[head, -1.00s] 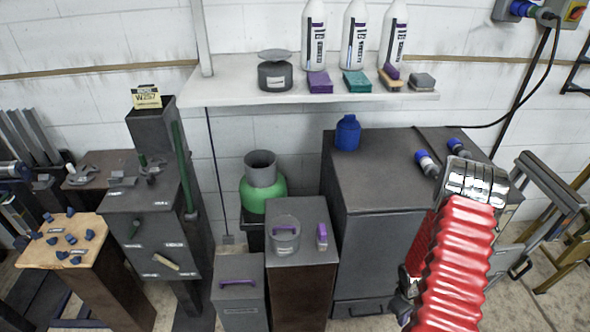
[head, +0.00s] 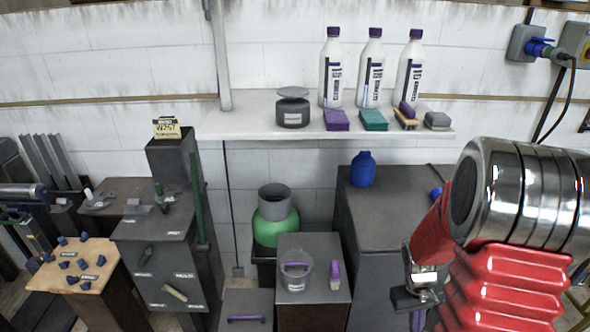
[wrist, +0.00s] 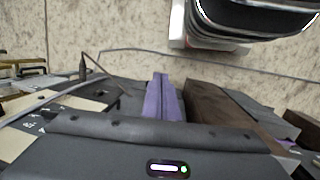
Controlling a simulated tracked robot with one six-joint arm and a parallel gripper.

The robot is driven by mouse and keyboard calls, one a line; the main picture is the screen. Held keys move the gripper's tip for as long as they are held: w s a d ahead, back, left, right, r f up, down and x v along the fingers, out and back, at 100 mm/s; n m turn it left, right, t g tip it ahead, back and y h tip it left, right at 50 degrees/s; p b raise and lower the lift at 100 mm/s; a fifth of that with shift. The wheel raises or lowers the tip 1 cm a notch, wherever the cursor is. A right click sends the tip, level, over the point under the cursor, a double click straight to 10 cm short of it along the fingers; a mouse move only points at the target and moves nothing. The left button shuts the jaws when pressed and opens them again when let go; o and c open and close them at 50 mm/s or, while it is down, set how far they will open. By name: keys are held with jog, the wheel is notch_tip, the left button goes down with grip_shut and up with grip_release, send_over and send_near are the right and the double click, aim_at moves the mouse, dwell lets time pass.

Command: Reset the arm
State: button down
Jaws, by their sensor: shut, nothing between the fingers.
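My arm shows at the right of the head view, with red ribbed sleeves and a large polished silver joint. In the wrist view, my gripper (wrist: 161,78) shows two purple fingers side by side, pressed together with nothing between them. Its dark body fills the bottom of that view. The gripper points over the speckled floor and dark cabinets and appears to touch nothing.
A white shelf (head: 240,125) holds several bottles, sponges and a dark pot.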

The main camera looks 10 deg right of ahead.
jog(key=s+a+r+t, duration=0.3)
jog(key=a+r, duration=0.7)
jog(key=r, duration=0.4)
jog(key=s+a+r+t+y, duration=0.1)
jog(key=s+a+r+t, duration=0.3)
jog(key=a+r, duration=0.7)
notch_tip(320, 180, up, 4)
jog(key=shift+a+r+n, duration=0.1)
jog(key=shift+a+n, duration=0.2)
jog(key=shift+n, duration=0.1)
jog(key=shift+d, duration=0.15)
